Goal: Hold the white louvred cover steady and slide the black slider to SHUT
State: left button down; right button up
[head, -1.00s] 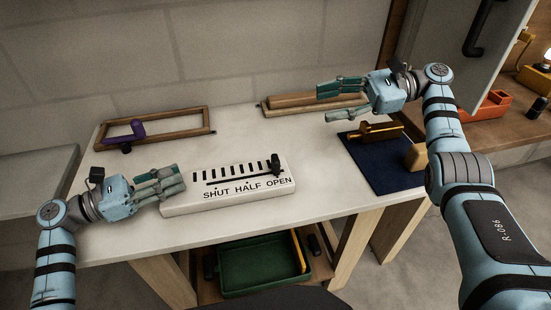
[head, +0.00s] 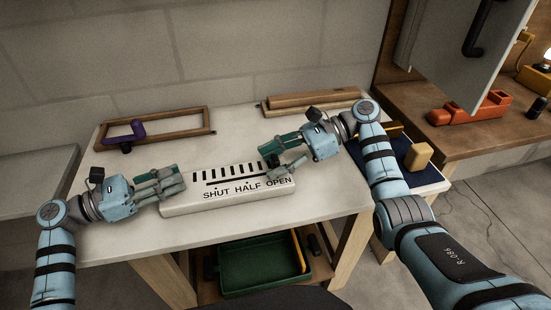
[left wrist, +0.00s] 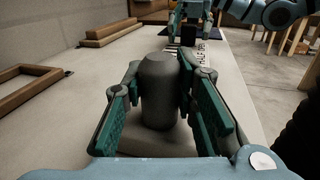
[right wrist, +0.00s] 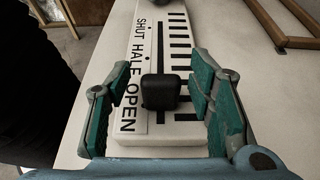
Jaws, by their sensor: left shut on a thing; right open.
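The white louvred cover (head: 225,202) lies on the pale table, its front marked SHUT, HALF and OPEN from left to right. My left gripper (head: 172,183) is at its left end. In the left wrist view its fingers are shut on a rounded grey knob (left wrist: 160,90). The black slider (right wrist: 161,93) stands at the OPEN end of the slot in the right wrist view. My right gripper (head: 273,162) is open, with one finger on each side of the slider and gaps visible. In the head view the right gripper mostly hides the slider.
A wooden frame with a purple handle (head: 138,129) lies at the back left. Wooden bars (head: 310,98) lie at the back. A green tray (head: 262,270) sits below the table.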

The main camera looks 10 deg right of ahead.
pick_arm(q)
jog(key=shift+f, duration=0.1)
pick_arm(e)
grip_shut()
jog(key=a, duration=1.4)
jog(key=shift+s+a, duration=0.1)
jog(key=shift+a, duration=0.15)
pick_arm(q)
jog(key=shift+s, duration=0.1)
pick_arm(e)
grip_release()
jog(key=shift+d, duration=0.1)
